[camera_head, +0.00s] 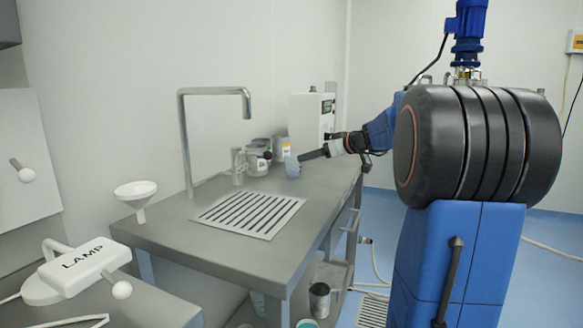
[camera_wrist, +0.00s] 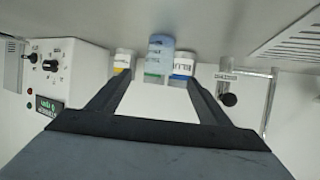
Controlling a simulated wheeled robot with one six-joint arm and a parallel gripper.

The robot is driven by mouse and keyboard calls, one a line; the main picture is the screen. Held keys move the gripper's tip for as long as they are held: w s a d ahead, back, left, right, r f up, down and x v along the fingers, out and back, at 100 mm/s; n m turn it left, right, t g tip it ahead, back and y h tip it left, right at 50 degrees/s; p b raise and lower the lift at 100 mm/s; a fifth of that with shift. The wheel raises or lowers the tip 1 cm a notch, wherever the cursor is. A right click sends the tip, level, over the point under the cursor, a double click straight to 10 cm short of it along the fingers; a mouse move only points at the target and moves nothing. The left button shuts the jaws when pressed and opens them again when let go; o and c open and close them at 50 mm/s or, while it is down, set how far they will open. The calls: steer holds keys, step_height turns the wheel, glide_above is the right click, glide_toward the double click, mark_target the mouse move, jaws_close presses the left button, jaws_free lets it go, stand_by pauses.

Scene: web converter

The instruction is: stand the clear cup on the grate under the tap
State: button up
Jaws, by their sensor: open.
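The clear cup (camera_head: 292,168), bluish, stands on the steel table near its back, in front of some containers. It also shows in the wrist view (camera_wrist: 161,42), top middle, in the line between my fingertips. My gripper (camera_head: 304,156) is close to the cup on its right side. In the wrist view my gripper (camera_wrist: 160,80) has its fingers spread apart with nothing held. Whether the fingers reach around the cup cannot be told. The slotted grate (camera_head: 248,215) lies bare on the table's front half, and the tap (camera_head: 215,92) arches toward it from the wall side.
White containers (camera_head: 257,160) stand close behind and left of the cup. A control box (camera_head: 311,118) stands at the table's far end. A white funnel (camera_head: 136,190) and a lamp unit (camera_head: 83,264) are at the near left. The table around the grate is clear.

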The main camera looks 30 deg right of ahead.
mark_target(294, 161)
steer(key=x, duration=1.1)
steer(key=shift+f, duration=0.25)
steer(key=shift+f+x, duration=0.15)
steer(key=shift+x, duration=1.15)
steer(key=shift+f+x, duration=0.2)
steer(key=shift+x, duration=1.1)
steer(key=shift+s+d, duration=0.1)
steer(key=shift+d, duration=0.05)
steer(key=c, duration=1.3)
steer(key=shift+o, duration=0.2)
steer(key=shift+r, duration=0.1)
